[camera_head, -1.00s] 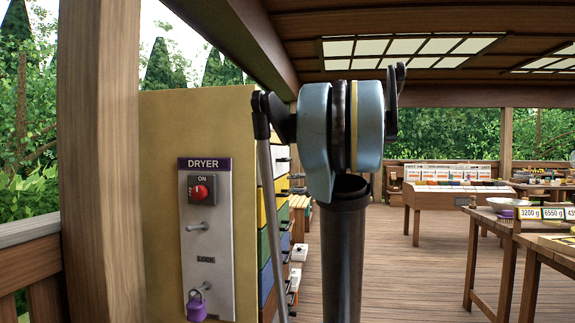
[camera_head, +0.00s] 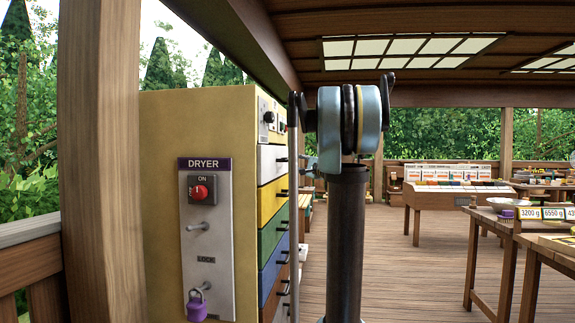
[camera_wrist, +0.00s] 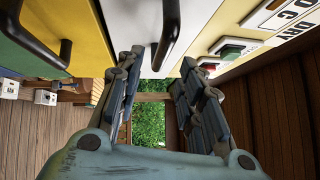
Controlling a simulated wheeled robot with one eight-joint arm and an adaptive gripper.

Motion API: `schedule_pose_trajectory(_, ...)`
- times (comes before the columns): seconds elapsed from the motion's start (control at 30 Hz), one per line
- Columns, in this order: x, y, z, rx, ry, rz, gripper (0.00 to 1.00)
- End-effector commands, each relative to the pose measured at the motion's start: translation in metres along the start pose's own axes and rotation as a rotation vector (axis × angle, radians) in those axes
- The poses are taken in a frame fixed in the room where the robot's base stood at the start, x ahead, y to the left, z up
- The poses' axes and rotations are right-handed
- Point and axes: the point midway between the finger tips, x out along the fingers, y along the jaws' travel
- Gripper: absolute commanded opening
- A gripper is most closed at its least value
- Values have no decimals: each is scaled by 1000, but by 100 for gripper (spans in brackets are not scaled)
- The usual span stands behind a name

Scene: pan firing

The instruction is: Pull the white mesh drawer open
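The white drawer (camera_head: 268,162) is the uppermost of the colored drawers on the side of the tan dryer cabinet. Its front looks flush with the cabinet; any mesh is hidden. In the wrist view the white drawer front (camera_wrist: 127,18) fills the top middle, with its black bar handle (camera_wrist: 168,35) standing out from it. My gripper (camera_wrist: 163,62) is open, its two fingers apart on either side of the handle in the picture. I see no clear contact, and cannot tell the exact depth between fingertips and handle. The gripper is not clearly visible in the head view.
A yellow drawer (camera_head: 267,203) and a green drawer (camera_head: 268,240) lie below the white one. A panel with a green button (camera_wrist: 232,47) and red button (camera_wrist: 208,66) is beside it. A wooden post (camera_head: 95,160) stands at left; tables stand at right, with open floor between.

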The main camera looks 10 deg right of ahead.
Motion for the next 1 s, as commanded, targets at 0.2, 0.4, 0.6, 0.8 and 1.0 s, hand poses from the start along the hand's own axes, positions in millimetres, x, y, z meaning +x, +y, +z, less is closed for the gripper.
schedule_pose_trajectory(0.2,40,0,1,1,-3,1,35)
schedule_pose_trajectory(0.4,65,0,0,-1,-2,1,35)
schedule_pose_trajectory(0.6,77,0,0,-1,-1,1,35)
schedule_pose_trajectory(0.8,78,0,0,-1,0,1,35)
schedule_pose_trajectory(1.0,78,0,0,0,0,1,10)
